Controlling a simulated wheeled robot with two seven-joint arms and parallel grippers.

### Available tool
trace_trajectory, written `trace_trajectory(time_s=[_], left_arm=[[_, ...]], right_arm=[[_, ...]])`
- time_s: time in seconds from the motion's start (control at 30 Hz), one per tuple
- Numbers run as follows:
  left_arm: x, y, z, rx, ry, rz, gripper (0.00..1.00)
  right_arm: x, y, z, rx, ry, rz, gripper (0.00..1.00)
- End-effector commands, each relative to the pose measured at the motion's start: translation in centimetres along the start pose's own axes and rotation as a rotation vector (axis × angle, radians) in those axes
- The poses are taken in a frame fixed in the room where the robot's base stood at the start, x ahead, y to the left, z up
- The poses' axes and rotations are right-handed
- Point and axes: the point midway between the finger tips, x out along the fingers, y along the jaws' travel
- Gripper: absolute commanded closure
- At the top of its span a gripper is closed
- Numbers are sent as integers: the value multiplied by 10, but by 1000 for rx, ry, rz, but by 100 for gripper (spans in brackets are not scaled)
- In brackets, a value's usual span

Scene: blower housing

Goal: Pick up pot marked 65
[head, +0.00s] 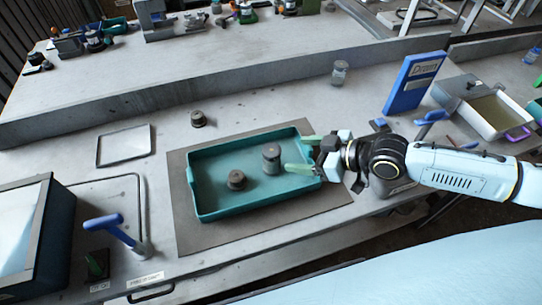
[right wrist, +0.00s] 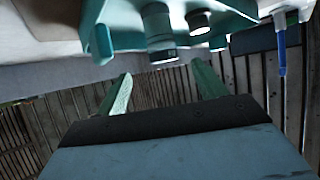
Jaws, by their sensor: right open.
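A teal tray (head: 215,212) holds two pots. One is a taller grey pot (head: 271,158) near the tray's right side; the other is a squat dark pot (head: 236,181) left of it. No number can be read on either. My right gripper (head: 303,155) is open with its green fingers over the tray's right end, just right of the taller pot and apart from it. In the right wrist view the open fingers (right wrist: 162,90) have nothing between them; the tray (right wrist: 232,28) and two pots (right wrist: 158,32) show beyond. My left gripper is not in view.
A dark pot (head: 198,119) stands behind the tray, and a glass jar (head: 339,72) farther back. A blue sign (head: 408,85) and a metal box (head: 500,112) stand at the right. A blue-handled tap (head: 112,227) and a dark bin (head: 55,235) are at the left.

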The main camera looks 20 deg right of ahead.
Motion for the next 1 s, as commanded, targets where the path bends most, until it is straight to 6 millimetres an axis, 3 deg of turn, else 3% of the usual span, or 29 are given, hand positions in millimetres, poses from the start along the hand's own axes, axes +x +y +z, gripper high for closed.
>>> trace_trajectory(time_s=[0.13, 0.43, 0.7, 1.0], left_arm=[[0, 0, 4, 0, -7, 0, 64], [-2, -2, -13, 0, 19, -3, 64], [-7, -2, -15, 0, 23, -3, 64], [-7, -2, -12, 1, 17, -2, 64]], right_arm=[[25, 0, -2, -1, 3, 0, 30], [45, -2, -3, -2, 1, -1, 30], [81, -6, -8, -2, 1, -1, 30], [90, -6, -6, -2, -1, 0, 30]])
